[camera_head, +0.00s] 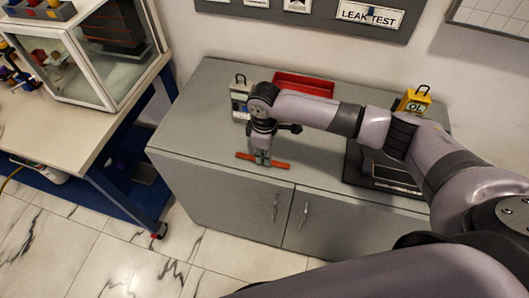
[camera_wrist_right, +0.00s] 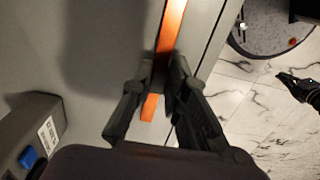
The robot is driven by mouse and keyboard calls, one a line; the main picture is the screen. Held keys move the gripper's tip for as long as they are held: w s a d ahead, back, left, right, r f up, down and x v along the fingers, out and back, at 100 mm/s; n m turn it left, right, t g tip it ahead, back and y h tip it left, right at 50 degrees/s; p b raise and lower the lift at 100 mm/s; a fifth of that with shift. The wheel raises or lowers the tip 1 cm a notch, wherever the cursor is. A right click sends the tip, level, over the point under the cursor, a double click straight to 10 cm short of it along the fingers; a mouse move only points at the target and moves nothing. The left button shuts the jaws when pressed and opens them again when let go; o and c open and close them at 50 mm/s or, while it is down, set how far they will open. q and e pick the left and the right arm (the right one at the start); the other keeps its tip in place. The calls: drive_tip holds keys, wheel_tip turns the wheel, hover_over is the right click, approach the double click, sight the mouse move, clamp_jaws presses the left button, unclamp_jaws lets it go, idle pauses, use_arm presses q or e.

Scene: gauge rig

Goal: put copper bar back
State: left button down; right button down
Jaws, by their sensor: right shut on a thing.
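The copper bar (camera_head: 280,164) is a thin orange-red bar near the front edge of the grey cabinet top. It lies roughly parallel to that edge in the head view. My right gripper (camera_head: 263,159) points down and is shut on the bar near its middle, hiding that part. In the right wrist view the bar (camera_wrist_right: 172,32) runs between the fingers of my right gripper (camera_wrist_right: 165,88), its short end sticking out below them. I cannot tell whether the bar touches the cabinet top or is just above it.
On the cabinet (camera_head: 200,112) stand a grey device (camera_head: 240,92), a red tray (camera_head: 303,84), a yellow device (camera_head: 413,102) and a dark scale-like device (camera_head: 397,178). A bench (camera_head: 60,137) with a glass case (camera_head: 85,60) stands left. The cabinet's front left top is clear.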

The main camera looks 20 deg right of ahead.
drive_tip(key=shift+f, duration=0.1)
drive_tip(key=c, duration=1.6)
unclamp_jaws()
drive_tip(key=shift+o, duration=0.2)
wheel_tip(320, 180, up, 12)
drive_tip(key=b, duration=0.1)
drive_tip(key=shift+b, duration=0.3)
